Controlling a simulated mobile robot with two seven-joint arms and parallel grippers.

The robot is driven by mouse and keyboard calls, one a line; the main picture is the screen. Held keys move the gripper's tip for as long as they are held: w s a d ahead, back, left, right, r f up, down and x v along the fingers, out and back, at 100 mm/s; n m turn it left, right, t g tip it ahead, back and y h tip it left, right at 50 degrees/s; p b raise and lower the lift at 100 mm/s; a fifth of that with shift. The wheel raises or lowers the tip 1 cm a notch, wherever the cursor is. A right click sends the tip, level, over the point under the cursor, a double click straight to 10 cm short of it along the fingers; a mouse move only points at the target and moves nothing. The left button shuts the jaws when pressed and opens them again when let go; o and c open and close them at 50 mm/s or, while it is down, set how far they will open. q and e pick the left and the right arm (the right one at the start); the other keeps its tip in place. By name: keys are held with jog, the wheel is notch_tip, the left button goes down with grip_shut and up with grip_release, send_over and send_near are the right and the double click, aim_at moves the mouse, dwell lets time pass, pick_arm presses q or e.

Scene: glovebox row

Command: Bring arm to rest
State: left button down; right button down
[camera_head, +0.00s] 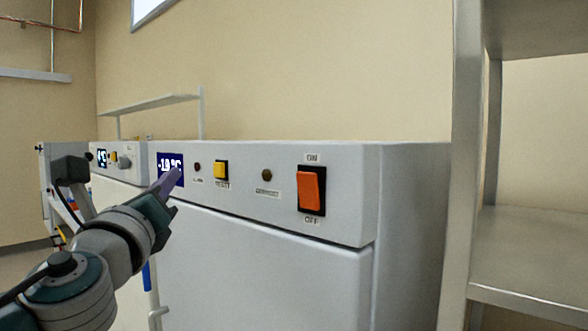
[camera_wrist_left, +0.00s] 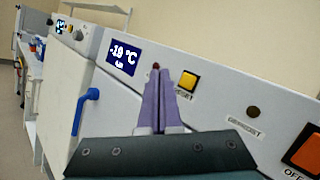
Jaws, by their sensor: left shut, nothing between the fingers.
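My left gripper (camera_head: 168,184) is shut and empty, in front of the display of a white freezer-like cabinet (camera_head: 290,260). In the left wrist view its two purple fingers (camera_wrist_left: 160,100) lie together, their tips over the panel near a small dark red lamp (camera_wrist_left: 155,66). The display (camera_head: 171,163) reads about -19 °C; its last digit is hard to read. A yellow button (camera_head: 221,170) and an orange rocker switch (camera_head: 311,190) marked ON and OFF sit to its right. I cannot tell whether the fingertips touch the panel. My right gripper is not in view.
A metal shelf rack (camera_head: 466,170) stands close at the right. A second cabinet with a display (camera_head: 102,157) and knob stands farther left. A blue door handle (camera_wrist_left: 84,108) sticks out in the left wrist view. A wall shelf (camera_head: 150,103) is behind.

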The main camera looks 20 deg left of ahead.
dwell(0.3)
pick_arm(q)
jog(key=s+d+f+n+g, duration=0.1)
jog(key=s+f+n+g, duration=0.7)
jog(key=s+f+n, duration=0.55)
jog(key=s+d+f+n+g+h, duration=0.4)
jog(key=s+d+f+n, duration=0.15)
jog(key=s, duration=0.25)
jog(key=s+d+f+n+g+h, duration=0.3)
jog(key=s+d+f+n+g, duration=0.15)
jog(key=s+d, duration=0.2)
jog(key=w+r+p+v, duration=0.1)
jog(key=w+p+v, duration=0.1)
jog(key=p+v, duration=1)
jog(key=w+a+p+v, duration=0.1)
jog(key=w+p+v, duration=0.2)
jog(key=p+v, duration=0.9)
jog(key=w+a+r+p+v, duration=0.1)
jog(key=w+p+v, duration=0.2)
jog(key=p+v, duration=0.9)
jog(key=shift+d+r+n+h+p, duration=0.35)
jog(key=shift+n+h+p, duration=0.1)
jog(key=shift+p, duration=0.3)
